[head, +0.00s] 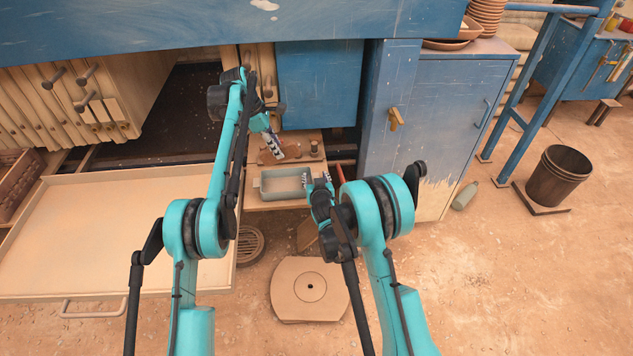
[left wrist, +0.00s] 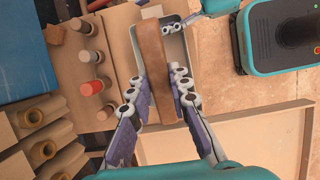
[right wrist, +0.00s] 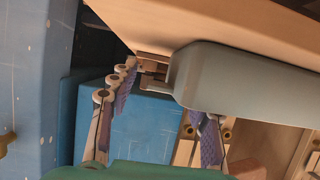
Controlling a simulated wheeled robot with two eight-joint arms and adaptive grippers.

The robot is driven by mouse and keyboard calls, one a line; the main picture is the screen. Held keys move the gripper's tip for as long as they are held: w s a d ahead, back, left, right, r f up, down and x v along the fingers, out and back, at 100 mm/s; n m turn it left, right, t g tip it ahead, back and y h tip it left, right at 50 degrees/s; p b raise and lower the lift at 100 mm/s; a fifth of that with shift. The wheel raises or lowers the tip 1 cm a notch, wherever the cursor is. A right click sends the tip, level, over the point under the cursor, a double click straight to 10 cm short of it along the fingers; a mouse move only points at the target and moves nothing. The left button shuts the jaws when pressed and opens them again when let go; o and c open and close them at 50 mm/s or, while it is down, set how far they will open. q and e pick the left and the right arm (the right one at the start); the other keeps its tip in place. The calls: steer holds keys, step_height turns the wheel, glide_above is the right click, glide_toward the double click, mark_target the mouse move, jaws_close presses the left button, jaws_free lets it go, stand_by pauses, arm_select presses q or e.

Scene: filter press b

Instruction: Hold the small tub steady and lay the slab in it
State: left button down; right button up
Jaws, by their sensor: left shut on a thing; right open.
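The small tub (head: 285,184) is grey-green and rectangular and stands on a wooden shelf below the blue press. My left gripper (head: 275,147) is shut on the brown slab (left wrist: 152,72), a long bar that lies between its fingers in the left wrist view. The slab is held above or beside the tub and hides part of it there; its height over the tub is unclear. My right gripper (head: 323,184) is open at the tub's right end. In the right wrist view the tub (right wrist: 240,88) reaches in between the fingers; I cannot tell whether they touch it.
Several pegs (left wrist: 91,87) stand on the shelf behind the tub. A wide shallow tray (head: 120,230) is at the left. A blue cabinet (head: 450,110) is at the right. A round-holed plate (head: 309,290) lies on the floor in front.

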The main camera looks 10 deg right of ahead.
mark_target(285, 160)
jaws_close()
arm_select(q)
steer(key=d+f+m+y, duration=0.1)
steer(key=f+m+y, duration=0.1)
steer(key=shift+d+m, duration=0.3)
steer(key=shift+d, duration=0.05)
steer(key=shift+d+f+m+y, duration=0.2)
steer(key=shift+f+m+y, duration=0.3)
steer(key=shift+m+y, duration=0.3)
step_height(285, 160, down, 10)
steer(key=shift+r, duration=0.15)
steer(key=c, duration=1.4)
jaws_free()
